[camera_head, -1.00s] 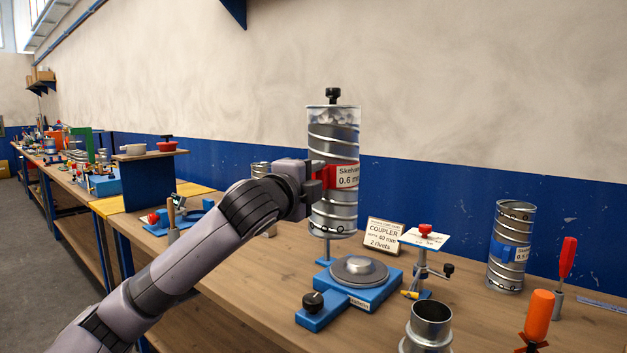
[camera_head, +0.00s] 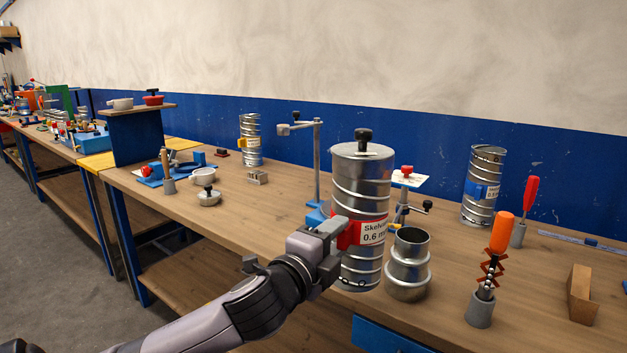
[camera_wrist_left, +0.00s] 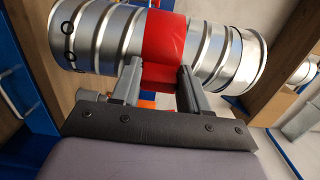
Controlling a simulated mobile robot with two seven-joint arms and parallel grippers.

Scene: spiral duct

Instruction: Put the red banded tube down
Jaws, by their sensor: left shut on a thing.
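The red banded tube (camera_head: 368,190) is a silvery spiral duct with a red band, a white label and a flat top with a black knob. It stands upright near the front of the bench (camera_head: 268,220). My left gripper (camera_head: 334,246) is shut on it at the red band, from the left and front. In the left wrist view the tube (camera_wrist_left: 100,38) lies across the picture, with the fingers (camera_wrist_left: 160,85) at the red band. I cannot tell whether its base touches the bench. My right gripper is not in view.
A short metal collar (camera_head: 408,262) stands close to the tube's right. An orange-handled tool (camera_head: 502,232) and a wooden block (camera_head: 581,293) are further right. A blue-banded tube (camera_head: 483,185) stands behind.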

